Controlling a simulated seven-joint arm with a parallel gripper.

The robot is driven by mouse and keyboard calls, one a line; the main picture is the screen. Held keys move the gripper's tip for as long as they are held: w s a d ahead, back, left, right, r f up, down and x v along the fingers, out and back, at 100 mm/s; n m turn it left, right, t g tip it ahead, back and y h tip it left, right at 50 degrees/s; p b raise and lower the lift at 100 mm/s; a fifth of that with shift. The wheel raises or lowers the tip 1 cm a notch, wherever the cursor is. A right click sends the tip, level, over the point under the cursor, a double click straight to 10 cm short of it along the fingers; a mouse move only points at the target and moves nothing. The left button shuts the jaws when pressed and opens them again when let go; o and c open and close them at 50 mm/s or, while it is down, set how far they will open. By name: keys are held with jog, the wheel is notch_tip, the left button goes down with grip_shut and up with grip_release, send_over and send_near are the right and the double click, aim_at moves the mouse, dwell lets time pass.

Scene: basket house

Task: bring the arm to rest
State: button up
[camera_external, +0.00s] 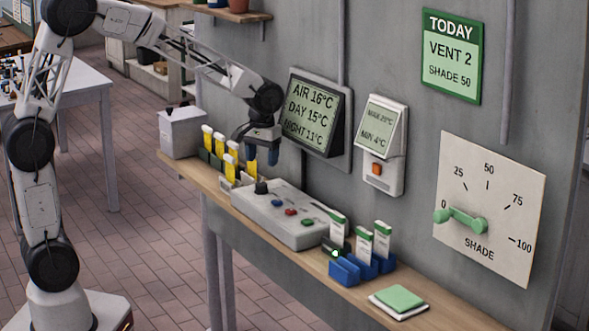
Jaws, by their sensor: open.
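My gripper (262,156) hangs at the end of my arm, in front of the grey wall and above the back part of the narrow wooden shelf. Whether a finger touches any tag cannot be told from this view. My arm is raised and bent, reaching across from the left.
A grey control box (285,215) with knob and buttons sits on the shelf (330,283). White tags stand in blue holders (345,271). A green pad (399,298) lies in front. The shade dial's (489,208) green lever (462,219) points near 0; the TODAY sign (451,55) reads VENT 2, SHADE 50.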

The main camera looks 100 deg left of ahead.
jog(key=s+d+r+m+t, duration=0.1)
jog(key=s+d+r+m, duration=0.15)
jog(key=d, duration=1.05)
jog(key=s+d+r+m, duration=0.1)
jog(key=d+r+m, duration=0.3)
jog(key=d, duration=0.9)
jog(key=s+d+m+t, duration=0.2)
jog(key=s+d+m, duration=0.6)
jog(key=s+d, duration=0.7)
jog(key=d, duration=0.4)
jog(key=shift+s+f, duration=0.35)
jog(key=shift+f, duration=0.05)
